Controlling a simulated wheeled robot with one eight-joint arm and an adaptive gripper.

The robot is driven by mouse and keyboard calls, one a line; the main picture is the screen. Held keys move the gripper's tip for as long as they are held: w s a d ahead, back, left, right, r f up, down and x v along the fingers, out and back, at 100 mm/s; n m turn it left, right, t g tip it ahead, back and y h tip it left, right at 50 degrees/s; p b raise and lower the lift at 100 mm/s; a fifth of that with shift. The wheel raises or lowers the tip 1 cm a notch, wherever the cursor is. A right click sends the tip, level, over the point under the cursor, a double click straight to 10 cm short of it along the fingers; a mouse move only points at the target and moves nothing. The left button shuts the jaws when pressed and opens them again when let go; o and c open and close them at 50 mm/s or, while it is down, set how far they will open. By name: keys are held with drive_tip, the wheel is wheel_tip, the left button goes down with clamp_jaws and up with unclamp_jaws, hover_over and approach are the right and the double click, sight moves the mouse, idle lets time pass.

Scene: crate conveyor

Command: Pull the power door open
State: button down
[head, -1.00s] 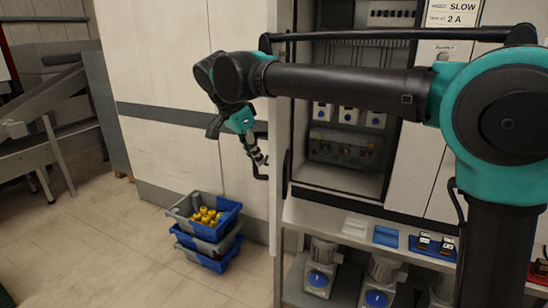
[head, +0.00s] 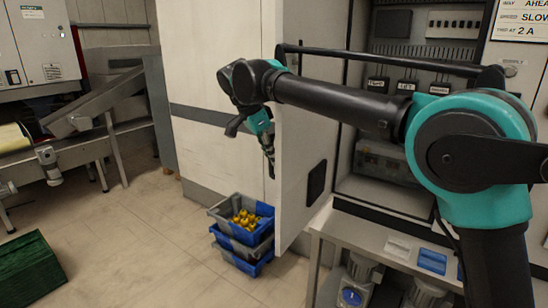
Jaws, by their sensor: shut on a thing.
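The power door (head: 300,160) is a tall white panel. It stands swung out from the grey electrical cabinet (head: 395,212), with its inner face and a black rectangular patch (head: 316,182) showing. The cabinet interior is exposed to the right of the door. My gripper (head: 269,163) reaches over to the outer side of the door, by its free edge. It is shut on the door handle, which is largely hidden behind the gripper and the door edge. The fingertips are small and partly covered here.
Stacked grey and blue crates (head: 247,262), the top one holding yellow parts, stand on the floor close to the door's lower edge. A green crate (head: 32,272) is at the lower left. A conveyor (head: 100,100) stands at left. Floor between is clear.

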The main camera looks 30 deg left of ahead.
drive_tip(key=c, duration=1.5)
unclamp_jaws()
drive_tip(key=shift+c, duration=0.2)
drive_tip(key=v, duration=1.2)
